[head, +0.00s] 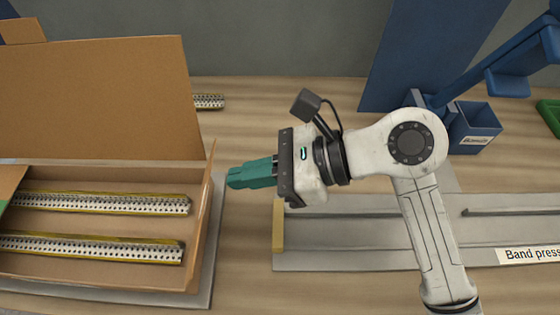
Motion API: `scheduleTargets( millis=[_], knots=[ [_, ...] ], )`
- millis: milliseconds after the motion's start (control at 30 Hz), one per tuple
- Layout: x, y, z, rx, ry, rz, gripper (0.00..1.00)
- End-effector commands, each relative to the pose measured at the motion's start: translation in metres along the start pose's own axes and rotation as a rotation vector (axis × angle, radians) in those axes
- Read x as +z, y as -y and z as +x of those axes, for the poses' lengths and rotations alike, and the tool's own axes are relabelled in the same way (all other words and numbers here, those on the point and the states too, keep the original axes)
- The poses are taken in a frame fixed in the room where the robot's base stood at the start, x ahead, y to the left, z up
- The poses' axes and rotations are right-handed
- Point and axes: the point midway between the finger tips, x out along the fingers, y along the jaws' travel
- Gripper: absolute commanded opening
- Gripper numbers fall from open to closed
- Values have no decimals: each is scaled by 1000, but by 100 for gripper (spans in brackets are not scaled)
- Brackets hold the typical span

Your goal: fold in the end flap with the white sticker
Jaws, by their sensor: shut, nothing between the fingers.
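An open cardboard box (110,259) stands at the left, cut off by the picture edge. Its right end flap (208,222) stands up, seen nearly edge-on. Part of another flap (12,178) shows at the far left, with a bit of green beside it. The large back flap (100,100) stands upright. I see no white sticker on the flap faces in view. My gripper (233,178), with teal fingers, is shut and empty. It points left, just right of the right end flap's upper end, apparently with a small gap.
Two perforated metal strips with yellow edges (120,204) lie in the box. Another strip end (209,102) shows behind it. A grey plate (206,276) lies under the box. At the right are the band press (340,257) and a blue bin (474,128).

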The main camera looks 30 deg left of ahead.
Motion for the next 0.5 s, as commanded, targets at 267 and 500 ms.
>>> scheduleTargets(
  millis=[267, 500],
  knots=[
    [13, 0, 13, 0, 0, 0, 0],
    [13, 0, 13, -1, 0, 1, 0]
  ],
)
